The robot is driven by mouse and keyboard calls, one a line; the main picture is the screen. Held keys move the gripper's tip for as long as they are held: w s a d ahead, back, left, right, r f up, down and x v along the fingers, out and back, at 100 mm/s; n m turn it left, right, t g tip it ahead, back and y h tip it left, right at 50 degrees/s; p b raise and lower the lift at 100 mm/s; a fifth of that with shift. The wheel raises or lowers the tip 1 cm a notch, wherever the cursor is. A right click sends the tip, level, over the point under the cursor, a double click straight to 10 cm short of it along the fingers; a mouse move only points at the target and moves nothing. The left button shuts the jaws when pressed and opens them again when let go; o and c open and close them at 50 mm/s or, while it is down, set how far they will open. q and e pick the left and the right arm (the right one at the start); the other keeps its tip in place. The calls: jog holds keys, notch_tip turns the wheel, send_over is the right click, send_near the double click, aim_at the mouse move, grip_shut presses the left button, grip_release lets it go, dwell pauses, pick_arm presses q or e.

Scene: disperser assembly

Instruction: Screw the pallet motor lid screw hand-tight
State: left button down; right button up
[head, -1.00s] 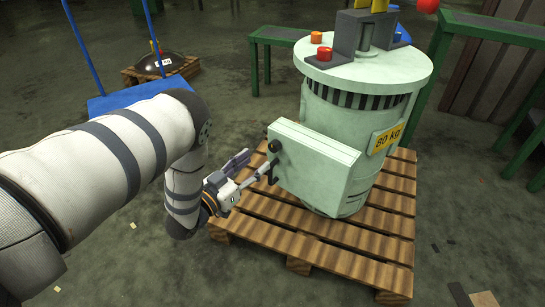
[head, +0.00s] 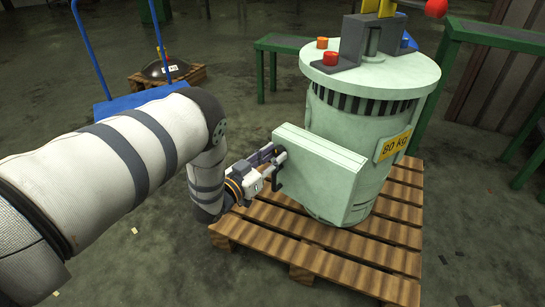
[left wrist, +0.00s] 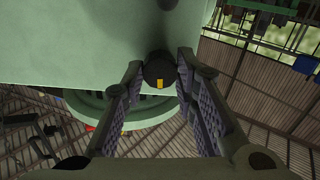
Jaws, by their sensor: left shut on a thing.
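The pale green motor (head: 355,115) stands upright on the wooden pallet (head: 300,255). Its box-shaped lid (head: 325,180) sticks out from the side facing my arm. My left gripper (head: 277,157) is at the upper left edge of this lid. In the left wrist view the lid screw (left wrist: 159,70) shows as a dark round knob with a yellow mark, between the fingertips against the green face. The fingers are shut on it. In the head view the gripper hides the screw. My right gripper is in neither view.
A dark part of the lid (head: 276,182) sits just below the gripper. A blue cart (head: 130,100) and a dark dome on a small pallet (head: 165,75) stand behind at left. Green benches (head: 290,42) stand behind the motor.

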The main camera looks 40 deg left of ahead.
pick_arm(q)
jog(key=m+p, duration=0.2)
jog(key=m, duration=0.3)
jog(key=shift+m, duration=0.3)
jog(key=m+p, duration=0.1)
jog(key=m, duration=0.4)
jog(key=shift+m, duration=0.3)
jog(key=m, duration=1)
jog(key=shift+m, duration=0.4)
jog(key=shift+a, duration=0.1)
jog(key=c, duration=1.3)
grip_release()
jog(key=shift+s, duration=0.1)
